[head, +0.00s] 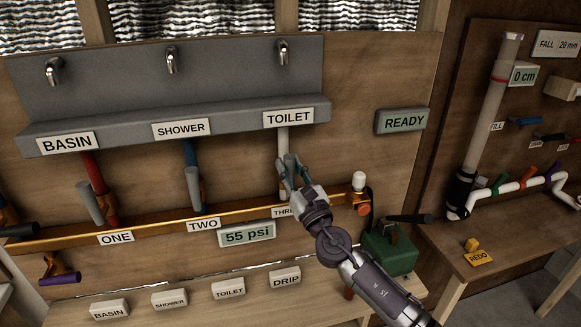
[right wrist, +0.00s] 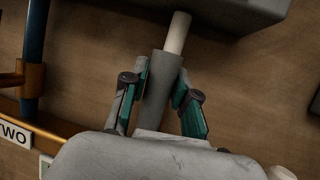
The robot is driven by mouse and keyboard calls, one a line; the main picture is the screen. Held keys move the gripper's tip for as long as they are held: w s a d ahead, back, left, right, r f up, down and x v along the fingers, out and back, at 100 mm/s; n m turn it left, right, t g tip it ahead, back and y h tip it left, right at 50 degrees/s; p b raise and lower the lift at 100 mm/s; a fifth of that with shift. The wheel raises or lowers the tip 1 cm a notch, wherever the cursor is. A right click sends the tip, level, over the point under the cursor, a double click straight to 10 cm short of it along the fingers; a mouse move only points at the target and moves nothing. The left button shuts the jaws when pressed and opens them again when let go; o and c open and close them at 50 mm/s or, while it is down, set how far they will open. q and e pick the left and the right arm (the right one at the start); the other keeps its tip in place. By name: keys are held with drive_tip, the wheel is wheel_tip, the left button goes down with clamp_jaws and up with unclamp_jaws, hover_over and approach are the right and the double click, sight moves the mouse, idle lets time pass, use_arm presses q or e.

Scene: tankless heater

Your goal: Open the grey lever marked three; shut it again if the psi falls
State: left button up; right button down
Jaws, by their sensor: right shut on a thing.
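The grey lever marked three (right wrist: 160,88) is a grey cylinder between my right gripper's fingers, roughly in line with the white pipe (head: 283,140) under the TOILET sign. My right gripper (head: 289,172) is shut on this lever; it also shows in the right wrist view (right wrist: 165,95). The THREE label (head: 281,212) is partly hidden behind the gripper. The psi display (head: 247,235) reads 55 psi. My left gripper is not in view.
Grey levers one (head: 90,203) and two (head: 193,187) stand to the left on the brass manifold (head: 160,225). A READY display (head: 402,121) is on the wall at right. A green box (head: 390,250) with a black handle stands right of my gripper, close to my arm.

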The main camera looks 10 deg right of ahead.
drive_tip(key=shift+f, duration=0.15)
drive_tip(key=c, duration=0.9)
unclamp_jaws()
drive_tip(key=shift+a, duration=0.1)
drive_tip(key=shift+o, duration=0.2)
drive_tip(key=v, duration=1.2)
